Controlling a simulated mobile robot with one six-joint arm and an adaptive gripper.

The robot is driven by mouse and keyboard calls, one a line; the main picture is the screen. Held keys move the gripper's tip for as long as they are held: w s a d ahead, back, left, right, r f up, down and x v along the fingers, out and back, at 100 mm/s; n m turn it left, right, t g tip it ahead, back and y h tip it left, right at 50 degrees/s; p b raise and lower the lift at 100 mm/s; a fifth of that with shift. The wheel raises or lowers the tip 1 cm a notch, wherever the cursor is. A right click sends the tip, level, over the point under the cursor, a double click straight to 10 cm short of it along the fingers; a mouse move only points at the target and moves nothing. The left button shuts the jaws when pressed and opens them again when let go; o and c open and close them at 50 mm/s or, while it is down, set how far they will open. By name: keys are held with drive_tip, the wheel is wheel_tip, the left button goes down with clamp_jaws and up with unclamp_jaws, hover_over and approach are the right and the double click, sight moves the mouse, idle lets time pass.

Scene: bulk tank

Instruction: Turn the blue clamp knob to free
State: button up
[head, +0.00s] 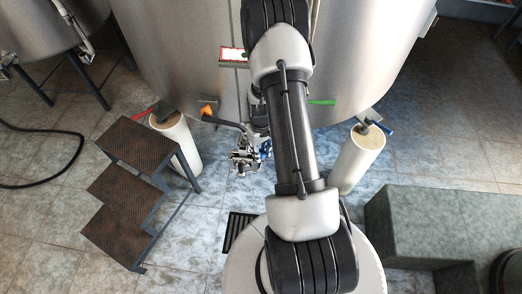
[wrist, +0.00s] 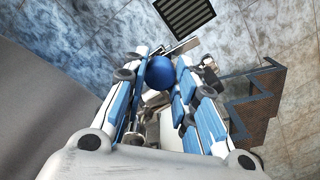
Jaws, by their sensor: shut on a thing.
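The blue clamp knob (wrist: 160,72) shows as a round blue ball between my gripper's fingertips in the wrist view. My gripper (wrist: 161,66) is shut on it, with a blue-padded finger on each side. Metal clamp parts show below the knob between the fingers, partly covered by them. In the head view my gripper (head: 262,150) is low in front of the large steel tank (head: 180,60), beside a metal fitting (head: 244,160). The knob cannot be told apart from the gripper's blue parts there. How far the knob is turned cannot be told.
Brown metal steps (head: 137,145) stand to the left. White tank legs (head: 357,160) stand on both sides, with a blue handle (head: 378,122) at the right one. An orange-handled valve (head: 208,110) is on the tank front. A floor drain grate (wrist: 184,16) and a grey block (head: 440,215) are nearby.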

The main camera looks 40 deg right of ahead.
drive_tip(key=shift+n, duration=0.6)
drive_tip(key=o, duration=1.1)
wheel_tip(320, 180, up, 12)
drive_tip(key=shift+r, duration=0.1)
idle(0.5)
